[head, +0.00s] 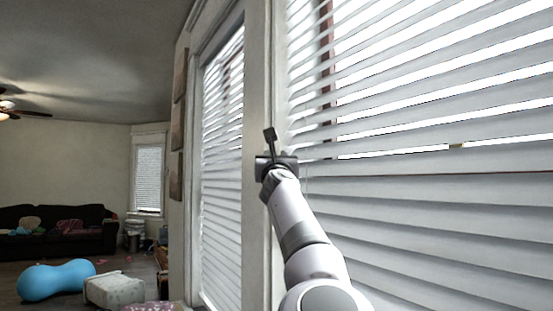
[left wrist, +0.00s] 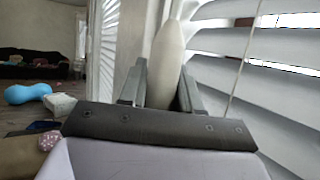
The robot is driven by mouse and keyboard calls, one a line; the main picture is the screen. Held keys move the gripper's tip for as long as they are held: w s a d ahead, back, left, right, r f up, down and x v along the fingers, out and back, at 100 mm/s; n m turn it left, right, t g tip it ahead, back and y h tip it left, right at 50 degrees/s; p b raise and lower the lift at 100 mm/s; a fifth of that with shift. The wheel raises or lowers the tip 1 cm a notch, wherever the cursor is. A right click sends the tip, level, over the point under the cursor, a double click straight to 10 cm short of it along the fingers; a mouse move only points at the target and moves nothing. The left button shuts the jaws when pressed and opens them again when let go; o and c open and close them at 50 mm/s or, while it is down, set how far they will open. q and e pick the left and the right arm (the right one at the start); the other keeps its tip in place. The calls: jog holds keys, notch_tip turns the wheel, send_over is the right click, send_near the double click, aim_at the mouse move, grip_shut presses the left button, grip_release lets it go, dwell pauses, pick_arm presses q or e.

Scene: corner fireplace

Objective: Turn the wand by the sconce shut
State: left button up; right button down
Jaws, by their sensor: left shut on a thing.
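The large window blind (head: 430,200) fills the right of the head view. Bright gaps show between its upper slats, and its lower slats lie closer together. My left gripper (head: 270,137) is raised at the blind's left edge, in front of the pale window frame (head: 258,80). In the left wrist view, a pale, tapered upright piece (left wrist: 170,55), apparently the wand, stands between the fingers, and the gripper is shut on it. In the head view the gripper hides the wand. I cannot make out a sconce. My right gripper is not in view.
A second, narrower blind (head: 222,160) hangs left of the frame. Brown wall panels (head: 179,125) hang beyond it. A dark sofa (head: 60,240), a blue peanut-shaped ball (head: 57,280) and a pale stool (head: 112,290) are far left. The air left of the gripper looks clear.

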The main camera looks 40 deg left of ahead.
pick_arm(q)
jog(key=n+g+y, duration=0.1)
jog(key=g, duration=0.1)
jog(key=n+g+y, duration=0.2)
jog(key=g, duration=0.1)
jog(key=n+g+y, duration=0.1)
jog(key=g, duration=0.1)
jog(key=shift+s+a+n+g+y, duration=0.15)
jog(key=shift+s+n+g+y, duration=0.15)
jog(key=shift+y, duration=0.1)
jog(key=shift+r+n+g, duration=0.15)
jog(key=shift+n+g, duration=0.15)
jog(key=shift+g, duration=0.2)
jog(key=o, duration=0.7)
jog(key=shift+o, duration=1.3)
jog(key=shift+a, duration=0.1)
